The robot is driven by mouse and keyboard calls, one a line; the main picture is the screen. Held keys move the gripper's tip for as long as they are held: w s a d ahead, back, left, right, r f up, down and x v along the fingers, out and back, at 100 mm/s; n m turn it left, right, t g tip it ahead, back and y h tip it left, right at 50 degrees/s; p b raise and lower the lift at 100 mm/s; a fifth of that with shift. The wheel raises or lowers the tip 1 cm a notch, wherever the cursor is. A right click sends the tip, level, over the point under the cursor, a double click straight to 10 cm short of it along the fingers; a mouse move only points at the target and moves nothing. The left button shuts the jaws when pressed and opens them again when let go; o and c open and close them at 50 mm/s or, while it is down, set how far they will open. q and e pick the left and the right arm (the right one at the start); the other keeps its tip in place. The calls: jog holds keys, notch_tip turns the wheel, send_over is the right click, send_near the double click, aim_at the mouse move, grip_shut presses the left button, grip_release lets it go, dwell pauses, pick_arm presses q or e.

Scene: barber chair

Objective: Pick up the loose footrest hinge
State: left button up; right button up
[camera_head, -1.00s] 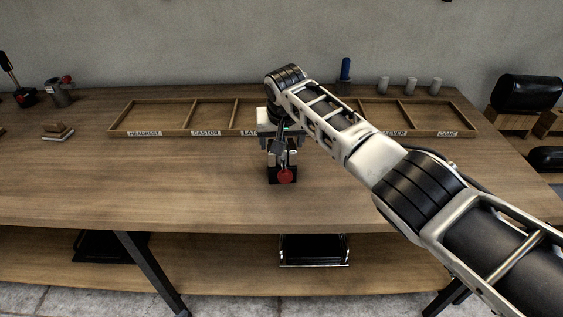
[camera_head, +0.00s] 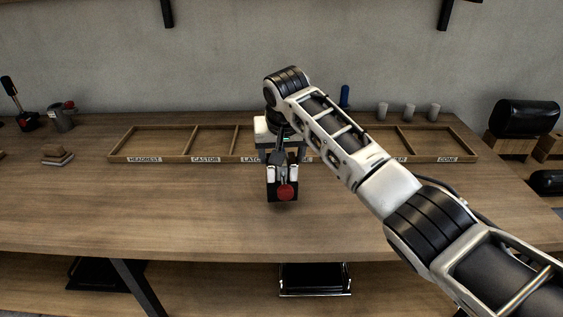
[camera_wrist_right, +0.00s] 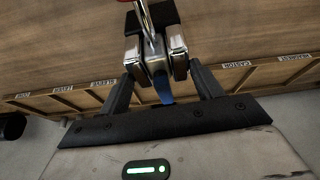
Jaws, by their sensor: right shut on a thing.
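My right gripper (camera_head: 283,172) points down over the middle of the table, in front of the sorting tray. It is shut on the footrest hinge (camera_head: 285,192), a small dark piece with a round red end facing me. The hinge appears held a little above the tabletop. In the right wrist view my right gripper (camera_wrist_right: 156,62) has its fingers on both sides of the piece, where a shiny metal rod (camera_wrist_right: 147,22) and a blue part show. The fingers hide much of it. My left gripper is not in view.
A wooden tray with labelled compartments (camera_head: 165,158) lies behind the gripper, partly hidden by my right arm. Several grey cylinders stand behind it. The table front (camera_head: 200,220) is clear.

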jog(key=s+r, duration=0.2)
jog(key=s+r+b, duration=0.1)
jog(key=s, duration=0.1)
jog(key=s+r, duration=0.2)
jog(key=s, duration=0.1)
jog(key=shift+r, duration=0.3)
pick_arm(q)
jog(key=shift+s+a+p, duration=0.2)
jog(key=shift+p, duration=0.75)
pick_arm(e)
jog(key=s, duration=0.1)
jog(key=s+r, duration=0.1)
jog(key=s, duration=0.1)
jog(key=s+r, duration=0.1)
jog(key=s, duration=0.1)
jog(key=shift+r, duration=0.2)
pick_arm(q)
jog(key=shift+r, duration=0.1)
